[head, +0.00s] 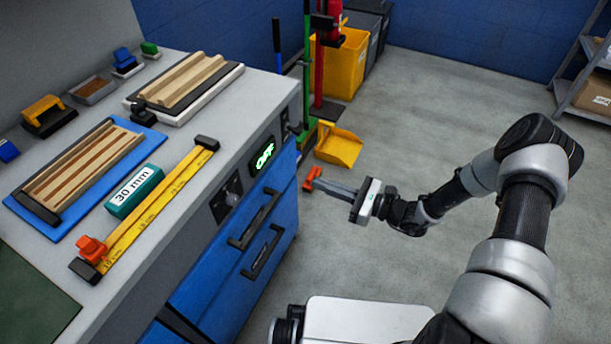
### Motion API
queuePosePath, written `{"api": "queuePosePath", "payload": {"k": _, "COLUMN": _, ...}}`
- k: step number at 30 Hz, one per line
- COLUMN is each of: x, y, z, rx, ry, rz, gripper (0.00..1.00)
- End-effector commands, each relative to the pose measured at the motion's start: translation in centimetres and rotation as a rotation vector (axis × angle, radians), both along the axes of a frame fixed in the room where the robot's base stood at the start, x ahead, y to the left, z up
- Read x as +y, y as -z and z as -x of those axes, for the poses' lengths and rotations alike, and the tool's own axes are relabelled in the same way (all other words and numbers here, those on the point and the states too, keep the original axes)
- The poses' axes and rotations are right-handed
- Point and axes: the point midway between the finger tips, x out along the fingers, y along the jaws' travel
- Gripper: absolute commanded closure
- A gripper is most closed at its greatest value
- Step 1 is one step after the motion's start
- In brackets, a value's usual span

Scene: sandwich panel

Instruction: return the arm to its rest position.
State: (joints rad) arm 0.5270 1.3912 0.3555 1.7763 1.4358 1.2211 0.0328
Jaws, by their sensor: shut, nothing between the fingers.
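My gripper (311,180) is at the middle of the head view, over the floor just right of the workbench's blue drawer front. Its orange-red fingertips point left toward the bench and are shut with nothing between them. My arm reaches in from the lower right, bent at a high elbow, and holds the gripper clear of the bench. A small gap shows between the fingertips and the cabinet side in the picture.
The workbench (215,110) at left carries a yellow rule (150,212), a green 30 mm block (134,190), wooden strips on a blue tray (62,232) and a second strip holder (184,83). A yellow dustpan (339,146) and yellow bin (345,65) stand behind.

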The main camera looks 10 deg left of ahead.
Motion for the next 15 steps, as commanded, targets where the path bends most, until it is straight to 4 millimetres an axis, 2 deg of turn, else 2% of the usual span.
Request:
{"api": "queuePosePath", "payload": {"k": 6, "x": -1.6, "y": 0.0, "z": 0.6, "rx": 0.001, "ry": 0.000, "rz": -0.001, "gripper": 1.00}}
{"api": "queuePosePath", "payload": {"k": 12, "x": -1.7, "y": -0.1, "z": 0.6, "rx": -0.002, "ry": -0.003, "rz": 0.001, "gripper": 1.00}}
{"api": "queuePosePath", "payload": {"k": 15, "x": -1.6, "y": -1.0, "z": 0.8, "rx": -0.027, "ry": -0.036, "rz": 0.028, "gripper": 1.00}}
